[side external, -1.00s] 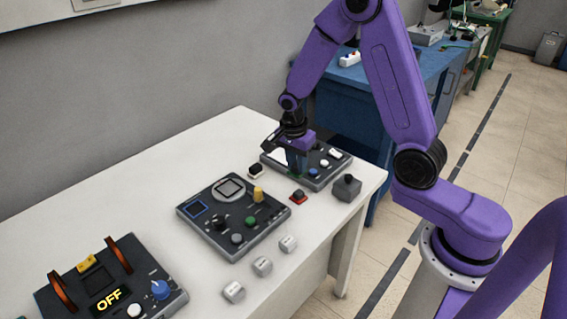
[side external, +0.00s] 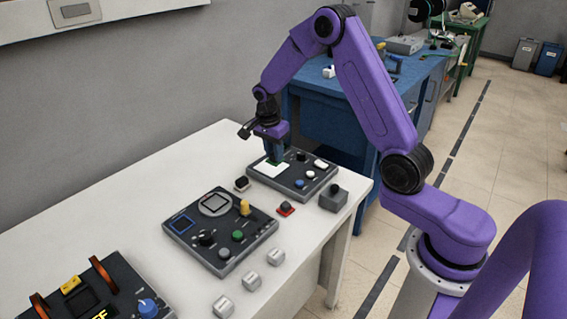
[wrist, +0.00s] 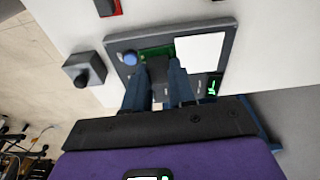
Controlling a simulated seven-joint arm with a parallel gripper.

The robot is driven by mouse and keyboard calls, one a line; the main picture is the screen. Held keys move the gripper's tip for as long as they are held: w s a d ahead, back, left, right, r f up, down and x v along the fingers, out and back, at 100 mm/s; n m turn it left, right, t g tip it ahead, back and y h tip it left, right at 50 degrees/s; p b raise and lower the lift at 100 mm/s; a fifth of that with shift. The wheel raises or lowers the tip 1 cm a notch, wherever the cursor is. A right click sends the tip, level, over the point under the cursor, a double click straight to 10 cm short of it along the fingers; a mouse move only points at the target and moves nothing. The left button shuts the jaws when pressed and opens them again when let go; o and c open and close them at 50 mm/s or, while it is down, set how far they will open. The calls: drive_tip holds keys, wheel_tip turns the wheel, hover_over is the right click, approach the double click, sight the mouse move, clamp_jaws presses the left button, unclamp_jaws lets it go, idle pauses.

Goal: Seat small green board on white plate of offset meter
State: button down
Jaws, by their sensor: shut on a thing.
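The offset meter is a dark panel (side external: 290,187) at the far right end of the white table, with a white plate (side external: 266,170) on its left part. My gripper (side external: 276,158) points down over the back of this panel, shut on the small green board (wrist: 157,50). In the wrist view the fingertips (wrist: 160,62) pinch the board, which appears just left of the white plate (wrist: 200,50) and beside a blue knob (wrist: 129,57). Much of the board is hidden by the fingers. I cannot tell whether it touches the panel or plate.
A grey box with a black knob (side external: 333,198) stands close to the panel. A red-based button (side external: 285,208) and a small black-topped switch (side external: 241,183) sit nearby. A larger dark panel (side external: 220,232) and several white blocks (side external: 248,279) are nearer.

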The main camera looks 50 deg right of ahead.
drive_tip(key=w+d+f, duration=0.2)
drive_tip(key=w+d, duration=0.5)
drive_tip(key=shift+a+f, duration=0.2)
drive_tip(key=shift+f, duration=2.55)
drive_tip(key=shift+f, duration=0.5)
drive_tip(key=shift+c, duration=1.9)
unclamp_jaws()
drive_tip(key=shift+r, duration=0.1)
wheel_tip(320, 180, up, 7)
